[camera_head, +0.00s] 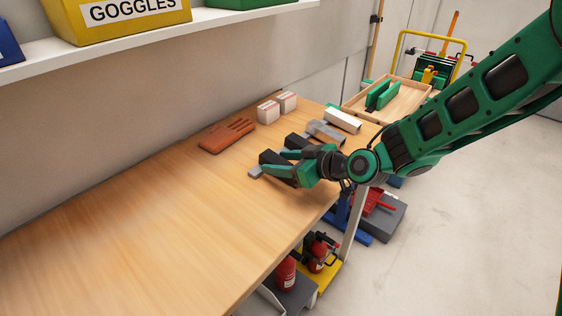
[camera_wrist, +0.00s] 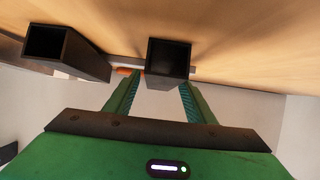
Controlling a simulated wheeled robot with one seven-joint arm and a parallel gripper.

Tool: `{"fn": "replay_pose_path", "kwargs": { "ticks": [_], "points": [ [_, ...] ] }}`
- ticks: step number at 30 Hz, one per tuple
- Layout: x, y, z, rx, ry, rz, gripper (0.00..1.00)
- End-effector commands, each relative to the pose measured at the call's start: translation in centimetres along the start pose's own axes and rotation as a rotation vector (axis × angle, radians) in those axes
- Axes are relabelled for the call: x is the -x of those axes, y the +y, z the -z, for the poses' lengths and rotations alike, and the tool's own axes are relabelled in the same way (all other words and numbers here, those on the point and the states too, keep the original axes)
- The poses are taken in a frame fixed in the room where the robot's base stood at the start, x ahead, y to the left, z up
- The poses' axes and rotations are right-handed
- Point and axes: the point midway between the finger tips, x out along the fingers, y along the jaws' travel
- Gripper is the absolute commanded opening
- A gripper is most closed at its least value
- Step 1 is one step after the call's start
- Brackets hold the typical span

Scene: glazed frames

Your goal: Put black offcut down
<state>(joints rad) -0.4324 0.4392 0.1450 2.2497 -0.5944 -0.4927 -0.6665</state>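The black offcut (camera_wrist: 168,58) is a short square hollow tube, its open end facing the wrist camera. My gripper (camera_wrist: 161,82) has one finger on each side of it and looks shut on it. In the head view the gripper (camera_head: 283,163) is low over the right front part of the workbench (camera_head: 130,230), and the offcut (camera_head: 272,158) shows partly between the fingers. I cannot tell whether the offcut touches the bench top. A second dark square tube (camera_wrist: 62,48) lies to its left in the wrist view.
A small grey piece (camera_head: 255,172) lies just beyond the gripper. The bench's left half is clear. Fire extinguishers (camera_head: 318,255) stand below.

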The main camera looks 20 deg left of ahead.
Motion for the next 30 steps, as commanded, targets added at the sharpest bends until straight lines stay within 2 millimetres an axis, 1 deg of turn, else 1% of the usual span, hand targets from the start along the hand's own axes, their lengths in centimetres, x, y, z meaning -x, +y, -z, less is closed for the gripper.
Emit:
{"fn": "replay_pose_path", "kwargs": {
  "ticks": [5, 9, 14, 21, 25, 30],
  "points": [
    [0.1, 0.0, 0.1, 0.001, 0.001, 0.000, 0.50],
    [0.6, 0.1, 1.1, 0.002, 0.003, -0.002, 0.50],
    [3.5, 0.1, 0.9, -0.001, 0.001, -0.004, 0.50],
    [8.4, 0.1, 0.8, 0.000, 0.001, -0.004, 0.50],
    [10.5, 0.1, 0.9, 0.001, 0.001, -0.004, 0.50],
    [12.0, 0.0, 0.8, 0.000, 0.000, -0.002, 0.50]
  ]
}}
